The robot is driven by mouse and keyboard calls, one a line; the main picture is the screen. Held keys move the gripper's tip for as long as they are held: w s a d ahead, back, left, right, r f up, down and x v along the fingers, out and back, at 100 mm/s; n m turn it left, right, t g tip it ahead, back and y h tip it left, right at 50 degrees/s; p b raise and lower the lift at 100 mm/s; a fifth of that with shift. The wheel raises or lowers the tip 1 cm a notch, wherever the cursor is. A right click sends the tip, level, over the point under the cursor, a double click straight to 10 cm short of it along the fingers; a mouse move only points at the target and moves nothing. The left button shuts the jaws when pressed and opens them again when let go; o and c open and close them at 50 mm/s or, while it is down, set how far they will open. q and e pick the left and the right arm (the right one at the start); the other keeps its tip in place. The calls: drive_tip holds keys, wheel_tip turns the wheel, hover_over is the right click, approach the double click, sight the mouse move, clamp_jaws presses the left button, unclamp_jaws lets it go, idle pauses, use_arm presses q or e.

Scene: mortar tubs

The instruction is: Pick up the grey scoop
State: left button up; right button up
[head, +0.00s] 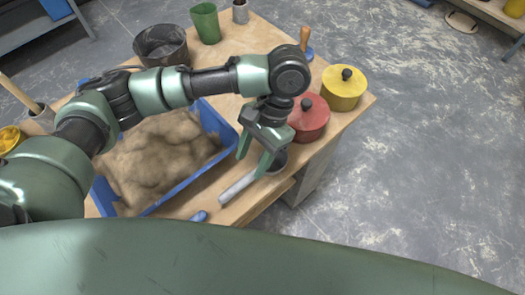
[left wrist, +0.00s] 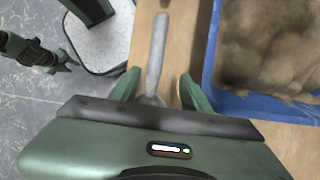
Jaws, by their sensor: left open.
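The grey scoop (head: 240,187) lies on the wooden table between the blue tub and the table edge. Its pale handle points toward me and its darker bowl is partly behind the gripper. In the left wrist view the scoop's handle (left wrist: 157,50) runs between the fingers, with its lower end hidden by the gripper body. My left gripper (head: 253,158) is open above the scoop, a finger on each side of it (left wrist: 160,88). I cannot tell the remaining height. What looks like my right gripper (left wrist: 35,50) shows small and dark in the left wrist view.
A blue tub (head: 186,184) of brown mortar stands beside the scoop. A red lidded pot (head: 310,122) is close behind the gripper, with a yellow one (head: 344,92) beyond. A dark bucket (head: 162,47) and green cup (head: 205,22) stand farther back. A blue handle (head: 199,216) lies nearer me.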

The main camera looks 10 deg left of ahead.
sight(247, 177)
use_arm(q)
drive_tip(key=s+f, duration=0.2)
drive_tip(key=shift+s+a+f, duration=0.1)
drive_tip(key=shift+a+f, duration=0.1)
drive_tip(key=shift+f, duration=0.1)
drive_tip(key=x, duration=0.2)
drive_tip(key=shift+f, duration=0.4)
drive_tip(key=shift+a+f, duration=0.15)
drive_tip(key=shift+f, duration=0.4)
drive_tip(key=c, duration=0.8)
clamp_jaws()
use_arm(e)
drive_tip(key=shift+g, duration=0.3)
drive_tip(key=s, duration=0.2)
drive_tip(key=s+d, duration=0.1)
drive_tip(key=s, duration=0.1)
drive_tip(key=shift+d+r, duration=0.1)
drive_tip(key=shift+d, duration=0.05)
drive_tip(key=shift+w, duration=0.2)
